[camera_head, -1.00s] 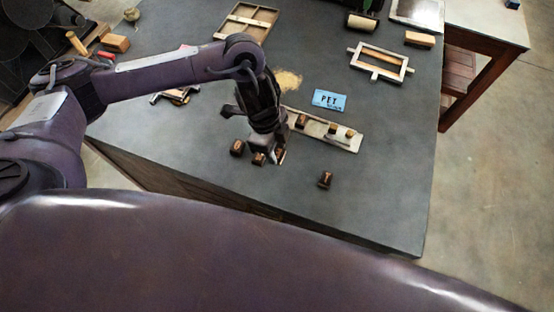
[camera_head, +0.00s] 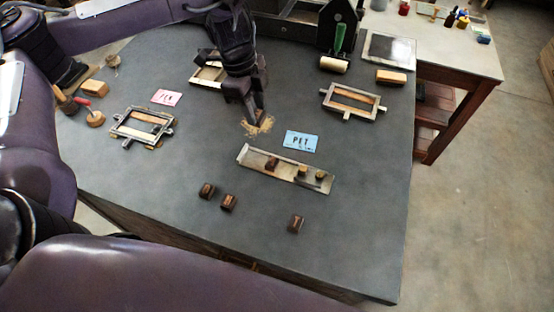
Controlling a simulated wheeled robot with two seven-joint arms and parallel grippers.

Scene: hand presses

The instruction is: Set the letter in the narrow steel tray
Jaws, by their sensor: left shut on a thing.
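The narrow steel tray (camera_head: 250,158) lies on the dark table, at a slant. In it stand a dark letter block (camera_head: 272,163) and small pieces (camera_head: 302,171) towards its right end. My left gripper (camera_head: 256,118) is above the table, up and left of the tray and clear of it. It is shut on a small letter block, which is mostly hidden between the dark fingers. Three loose dark letter blocks lie in front of the tray: one at left (camera_head: 206,190), one beside it (camera_head: 228,202), one at right (camera_head: 296,223). My right gripper is out of view.
A blue "PET" card (camera_head: 301,141) lies behind the tray. A pink card (camera_head: 167,97), a metal frame (camera_head: 143,126) and another frame (camera_head: 353,102) lie farther back. The table's front is mostly clear.

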